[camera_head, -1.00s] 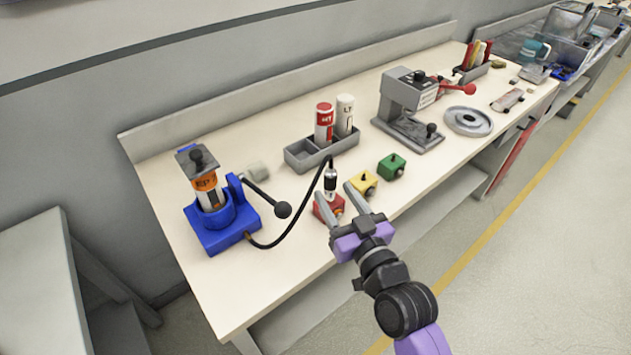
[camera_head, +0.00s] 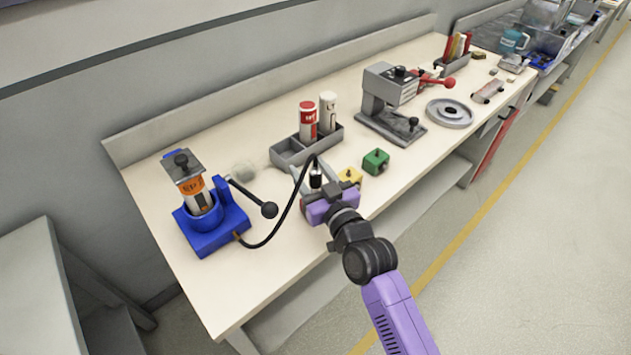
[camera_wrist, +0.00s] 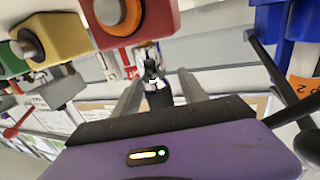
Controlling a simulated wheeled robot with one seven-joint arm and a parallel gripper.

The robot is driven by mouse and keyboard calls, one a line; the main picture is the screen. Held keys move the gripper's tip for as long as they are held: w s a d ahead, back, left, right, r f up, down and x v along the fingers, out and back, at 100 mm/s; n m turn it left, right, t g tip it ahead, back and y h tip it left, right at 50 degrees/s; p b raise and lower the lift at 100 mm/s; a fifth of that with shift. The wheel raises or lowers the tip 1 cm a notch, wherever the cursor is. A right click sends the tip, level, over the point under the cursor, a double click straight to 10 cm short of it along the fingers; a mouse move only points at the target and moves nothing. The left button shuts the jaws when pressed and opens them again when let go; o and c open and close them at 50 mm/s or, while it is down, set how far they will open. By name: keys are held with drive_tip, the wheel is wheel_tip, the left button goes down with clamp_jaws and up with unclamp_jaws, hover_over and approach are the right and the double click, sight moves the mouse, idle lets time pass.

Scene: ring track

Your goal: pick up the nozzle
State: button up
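The nozzle (camera_head: 316,179) is a small black and silver piece at the end of a black hose, above the front of the bench. It also shows in the wrist view (camera_wrist: 156,92), between the two grey fingers. My gripper (camera_head: 309,166), with a purple body, is open, one finger on each side of the nozzle. Gaps show between the nozzle and both fingers in the wrist view. The red block (camera_wrist: 134,18) near the nozzle is mostly hidden by my gripper in the head view.
The hose runs to a blue pump (camera_head: 213,233) with a black-knobbed lever (camera_head: 268,210). Yellow (camera_head: 350,177) and green (camera_head: 375,161) blocks sit to the right. A grey tray (camera_head: 287,153) with red and white bottles stands behind. The bench's front left is clear.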

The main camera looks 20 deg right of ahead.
clamp_jaws()
drive_tip(key=shift+r, duration=0.15)
